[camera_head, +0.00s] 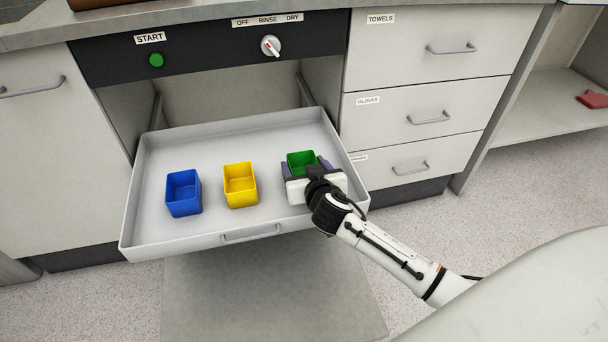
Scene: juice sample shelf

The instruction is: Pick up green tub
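The green tub (301,162) stands toward the right side of a pulled-out grey drawer tray (220,135). My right gripper (306,170) is at the tub, with its arm coming in from the lower right. Dark purple-grey fingers show on the left and right sides of the tub. The gripper body hides the tub's front and lower part. I cannot tell whether the fingers press on the tub or stand just apart from it. My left gripper is not in view.
A yellow tub (240,186) and a blue tub (183,194) stand left of the green one in the tray. The tray has raised walls and a front handle (250,233). Above are a green start button (156,60) and a dial (270,46). Closed drawers (420,90) stand right.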

